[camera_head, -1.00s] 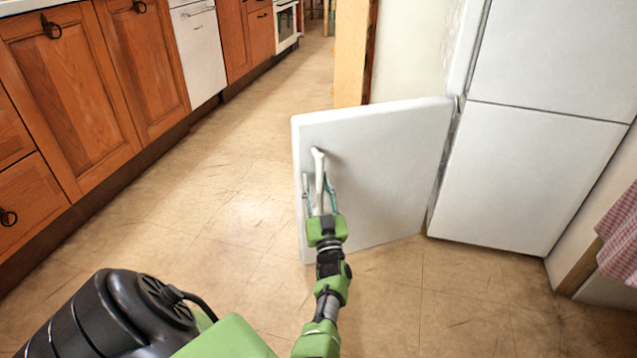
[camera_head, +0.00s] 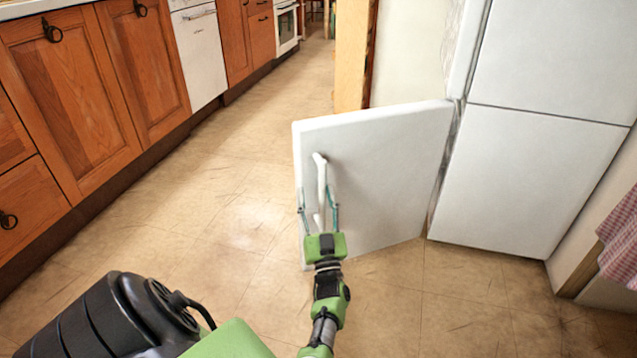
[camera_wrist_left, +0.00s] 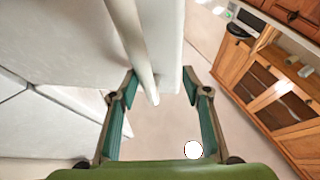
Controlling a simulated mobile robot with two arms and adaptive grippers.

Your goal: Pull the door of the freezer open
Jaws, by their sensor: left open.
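The white freezer door (camera_head: 385,165) stands swung wide out from the white appliance (camera_head: 530,180), joined along its right edge. A long white handle (camera_head: 322,175) runs down the door near its left edge. My left gripper (camera_head: 318,206) is open, with one finger on each side of the handle's lower part. In the left wrist view, the handle (camera_wrist_left: 133,50) comes down between the spread fingers (camera_wrist_left: 160,95), with gaps visible on both sides. The door's edge (camera_wrist_left: 170,45) is beside it. My right gripper is not in view.
Wooden cabinets (camera_head: 75,100) and a white dishwasher (camera_head: 198,55) line the left. Bare tiled floor (camera_head: 215,215) lies between them and the door. A wooden post (camera_head: 352,55) stands behind the door. A checked cloth (camera_head: 620,240) hangs at the right.

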